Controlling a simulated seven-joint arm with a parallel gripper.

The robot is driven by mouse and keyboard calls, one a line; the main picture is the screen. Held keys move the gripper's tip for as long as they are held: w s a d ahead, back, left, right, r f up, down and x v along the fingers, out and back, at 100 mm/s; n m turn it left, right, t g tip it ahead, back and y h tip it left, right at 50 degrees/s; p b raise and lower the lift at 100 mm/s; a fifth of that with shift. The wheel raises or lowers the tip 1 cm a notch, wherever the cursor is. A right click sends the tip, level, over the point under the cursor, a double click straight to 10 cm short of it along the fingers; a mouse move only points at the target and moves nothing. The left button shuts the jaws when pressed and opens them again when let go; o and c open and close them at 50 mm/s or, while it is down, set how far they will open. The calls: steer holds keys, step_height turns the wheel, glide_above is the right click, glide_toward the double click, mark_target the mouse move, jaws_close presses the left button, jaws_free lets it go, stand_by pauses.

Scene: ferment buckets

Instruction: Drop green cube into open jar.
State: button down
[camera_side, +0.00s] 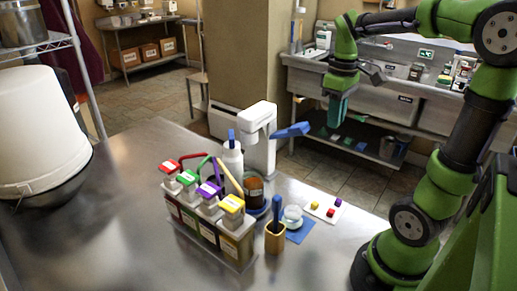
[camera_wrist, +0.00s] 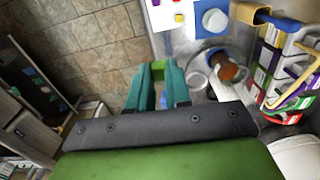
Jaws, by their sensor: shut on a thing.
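My gripper (camera_side: 337,118) hangs in the air at the right, past the bench edge, with its teal fingers pointing down. In the wrist view my gripper (camera_wrist: 158,72) is shut on a small green cube (camera_wrist: 158,66), seen between the fingertips. The cube cannot be made out in the side view. A round jar with brown contents (camera_side: 254,191) stands on the bench behind the rack, well to the left of my gripper. It also shows in the wrist view (camera_wrist: 228,70), right of the fingers; its top seems to have no lid.
A rack of lidded containers (camera_side: 210,225), red, green, purple and yellow, stands left of the jar. A white card (camera_side: 327,208) with small coloured cubes, a blue mat (camera_side: 300,233) and a wooden cup (camera_side: 274,241) lie near. A white dispenser (camera_side: 261,150) with a blue arm stands behind.

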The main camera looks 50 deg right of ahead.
steer(key=w+a+r, duration=0.4)
steer(key=w+a, duration=1)
step_height(320, 180, down, 11)
steer(key=shift+s+d, duration=0.25)
steer(key=shift+f, duration=0.1)
steer(key=c, duration=1)
jaws_free()
step_height(320, 180, up, 17)
steer(key=shift+f, duration=0.1)
